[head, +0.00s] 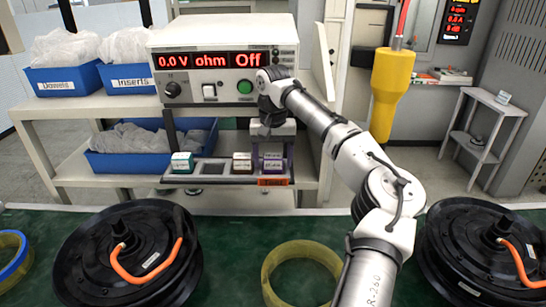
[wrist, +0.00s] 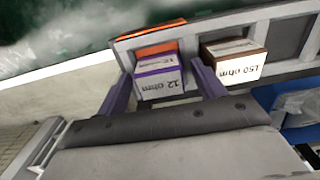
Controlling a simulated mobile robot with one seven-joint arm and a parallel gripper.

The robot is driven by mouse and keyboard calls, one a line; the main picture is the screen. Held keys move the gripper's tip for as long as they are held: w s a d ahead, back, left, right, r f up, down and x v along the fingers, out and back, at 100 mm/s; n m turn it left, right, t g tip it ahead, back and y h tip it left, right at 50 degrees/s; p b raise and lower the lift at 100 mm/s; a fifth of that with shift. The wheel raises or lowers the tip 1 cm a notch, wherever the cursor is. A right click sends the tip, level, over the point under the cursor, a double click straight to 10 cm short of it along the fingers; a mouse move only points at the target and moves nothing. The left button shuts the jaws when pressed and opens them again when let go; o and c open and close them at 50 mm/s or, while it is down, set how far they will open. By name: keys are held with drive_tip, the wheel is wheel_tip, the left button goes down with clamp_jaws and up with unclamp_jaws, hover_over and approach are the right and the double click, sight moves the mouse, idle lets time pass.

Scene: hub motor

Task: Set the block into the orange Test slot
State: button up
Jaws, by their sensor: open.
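The purple-edged block marked 12 ohm (wrist: 160,78) stands at the orange-marked Test slot (wrist: 152,50), at the end of the tray. In the head view the block (head: 272,164) is just behind the orange Test label (head: 272,182). It looks upright and in line with the slot; I cannot tell whether it sits fully down. My gripper (head: 272,157) points down over it. In the wrist view its two purple fingers (wrist: 163,88) stand apart, one on each side of the block. The gripper is open, and the slot's floor is hidden.
A brown-edged 150 ohm block (wrist: 232,62) stands beside it, close to one finger. A green block (head: 181,162) and an empty dark slot (head: 212,168) are further left. The meter (head: 222,62) above reads 0.0 V, ohm, Off. A yellow tool (head: 391,85) hangs right.

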sight(273, 156)
wheel_tip(273, 156, up, 12)
drive_tip(key=shift+r, duration=0.15)
idle(0.4)
